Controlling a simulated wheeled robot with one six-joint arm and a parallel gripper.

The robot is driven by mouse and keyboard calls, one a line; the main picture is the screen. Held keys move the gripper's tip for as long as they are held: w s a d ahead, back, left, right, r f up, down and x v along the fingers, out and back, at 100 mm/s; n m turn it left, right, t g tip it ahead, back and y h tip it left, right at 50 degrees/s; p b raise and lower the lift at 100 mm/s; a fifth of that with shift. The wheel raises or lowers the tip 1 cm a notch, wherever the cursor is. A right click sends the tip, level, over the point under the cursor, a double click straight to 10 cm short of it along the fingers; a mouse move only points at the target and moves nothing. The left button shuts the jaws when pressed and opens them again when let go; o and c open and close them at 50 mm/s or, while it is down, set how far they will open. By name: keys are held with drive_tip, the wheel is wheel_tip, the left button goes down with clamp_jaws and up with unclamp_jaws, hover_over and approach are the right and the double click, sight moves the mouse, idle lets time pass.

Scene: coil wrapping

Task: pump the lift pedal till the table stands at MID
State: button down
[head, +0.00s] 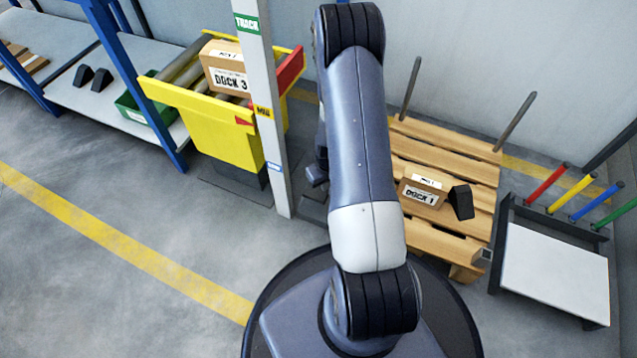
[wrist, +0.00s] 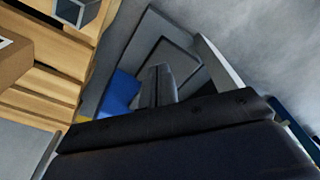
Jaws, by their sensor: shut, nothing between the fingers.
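The yellow lift table (head: 215,125) stands at the left, bearing a box marked DOCK 3 (head: 226,68). Beside it rises a grey post (head: 268,150) with a green TRACK label (head: 247,23), a yellow MID label (head: 263,111) and a lower blue label. A red pointer (head: 243,122) on the table shows near the MID label, slightly lower in the picture. In the wrist view my gripper (wrist: 158,80) is shut and empty, over a dark grey plate (wrist: 178,55) and beside a blue piece (wrist: 120,92). I cannot tell whether this is the pedal, or whether I touch it.
A wooden pallet (head: 440,150) at the right holds a DOCK 1 box (head: 422,192), a black wedge (head: 461,201) and two upright rods. Further right stands a white-topped stand (head: 555,268) with coloured pegs. A blue-framed shelf (head: 110,90) stands left. Floor at front left is clear.

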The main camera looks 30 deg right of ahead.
sight(320, 190)
drive_tip(key=shift+s+r, duration=0.1)
drive_tip(key=shift+r, duration=1.1)
drive_tip(key=shift+f, duration=0.1)
drive_tip(key=f+b, duration=0.1)
drive_tip(key=f, duration=0.1)
drive_tip(key=f+b, duration=0.1)
drive_tip(key=f, duration=0.2)
drive_tip(key=shift+w, duration=0.2)
drive_tip(key=w+p, duration=0.1)
drive_tip(key=w+r+p, duration=0.1)
drive_tip(key=w+p, duration=0.1)
drive_tip(key=shift+r+p, duration=0.25)
drive_tip(key=shift+p, duration=0.1)
drive_tip(key=shift+w+r+p, duration=0.2)
drive_tip(key=shift+w+p, duration=0.05)
drive_tip(key=shift+p, duration=0.1)
drive_tip(key=shift+s+r+p, duration=0.15)
drive_tip(key=shift+r+p, duration=0.2)
drive_tip(key=shift+r, duration=0.35)
drive_tip(key=shift+s+r+p, duration=0.1)
drive_tip(key=shift+r+p, duration=0.2)
drive_tip(key=shift+r, duration=0.4)
